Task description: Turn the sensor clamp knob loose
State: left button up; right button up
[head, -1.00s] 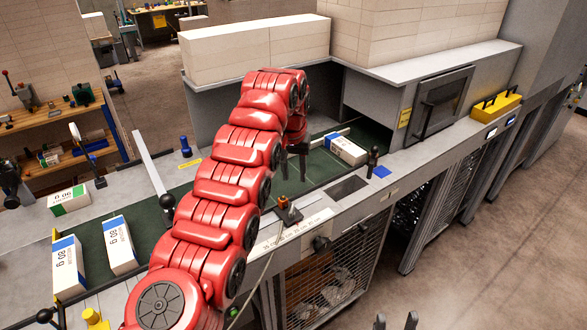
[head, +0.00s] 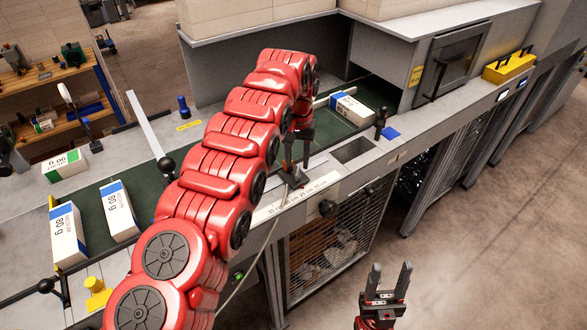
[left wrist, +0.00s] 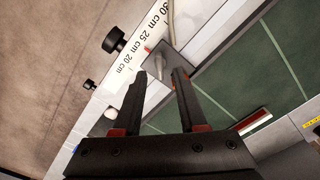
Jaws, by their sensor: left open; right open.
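The sensor clamp (head: 293,178) is a small dark block on the line's front edge beside a centimetre scale (head: 283,207). In the left wrist view the grey clamp (left wrist: 166,62) with an upright post lies just past my fingertips, with a small red-orange spot at its edge. The knob itself is hard to make out there. My left gripper (head: 296,158) is open and points down right over the clamp; its fingers (left wrist: 160,75) hold nothing. Contact cannot be told. My right gripper (head: 391,270) is open and empty, low over the floor in front of the line.
A ream (head: 352,108) lies on the green belt (head: 150,205) beyond the clamp, with more reams at left. A black knob (head: 327,208) sticks out of the front panel, right of the clamp. A cable runs down from the clamp.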

aim_at(298, 171)
pick_arm(q)
jog(key=shift+w+d+f, duration=0.1)
jog(key=shift+w+f, duration=0.1)
jog(key=shift+f, duration=1.6)
jog(key=shift+s, duration=0.15)
jog(key=shift+c, duration=0.2)
grip_shut()
